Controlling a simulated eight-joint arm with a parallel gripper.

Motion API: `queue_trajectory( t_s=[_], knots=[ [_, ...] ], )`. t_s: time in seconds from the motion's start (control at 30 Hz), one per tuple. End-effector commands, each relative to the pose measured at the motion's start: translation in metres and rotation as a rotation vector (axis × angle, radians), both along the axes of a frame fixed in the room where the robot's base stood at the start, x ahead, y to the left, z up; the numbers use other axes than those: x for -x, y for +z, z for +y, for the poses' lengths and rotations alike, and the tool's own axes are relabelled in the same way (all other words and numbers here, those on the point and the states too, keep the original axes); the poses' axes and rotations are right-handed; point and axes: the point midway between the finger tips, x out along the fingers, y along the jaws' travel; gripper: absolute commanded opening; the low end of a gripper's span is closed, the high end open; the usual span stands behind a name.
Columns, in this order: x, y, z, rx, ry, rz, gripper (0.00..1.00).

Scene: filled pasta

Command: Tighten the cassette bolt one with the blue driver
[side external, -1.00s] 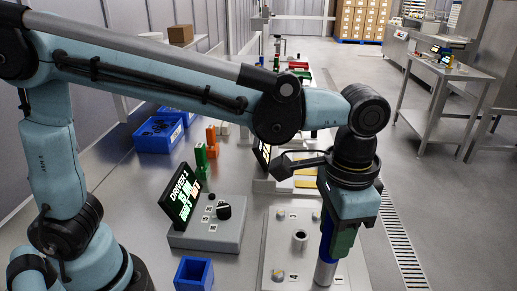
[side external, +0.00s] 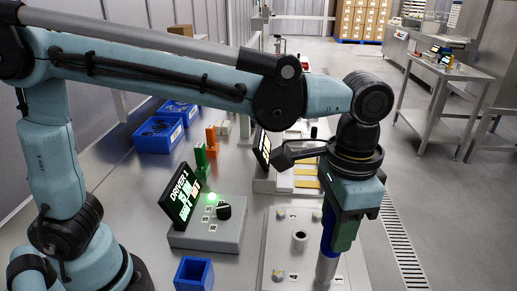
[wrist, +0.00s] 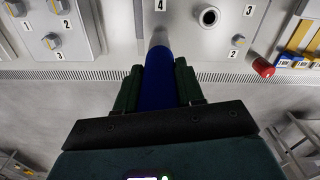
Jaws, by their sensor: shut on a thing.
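My gripper (side external: 343,232), with dark green fingers, is shut on the blue driver (wrist: 157,88). In the side view the blue driver (side external: 327,226) points down, with its silver nose (side external: 326,268) over the right front part of the light grey cassette plate (side external: 268,235). The nose hides what lies under it, so I cannot tell whether it touches a bolt. In the wrist view the nose is just below a label "4". A bolt (wrist: 238,40) labelled 2 and a hollow round boss (wrist: 208,16) are to its right.
The driver control box (side external: 215,238) has a lit screen (side external: 180,195), a black knob and a glowing green lamp (side external: 211,197). An empty blue holder (side external: 194,273) is in front of it. Blue bins (side external: 158,137) and green and orange pieces stand behind. A red knob (wrist: 263,67) is at right.

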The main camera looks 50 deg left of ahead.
Motion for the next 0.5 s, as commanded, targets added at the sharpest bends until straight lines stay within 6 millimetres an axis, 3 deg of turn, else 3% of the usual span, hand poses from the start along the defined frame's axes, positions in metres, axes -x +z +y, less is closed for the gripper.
queue_trajectory(
  t_s=[0.5],
  knots=[
    [0.000,0.033,0.000,0.000,0.000,0.000,0.00]
  ],
)
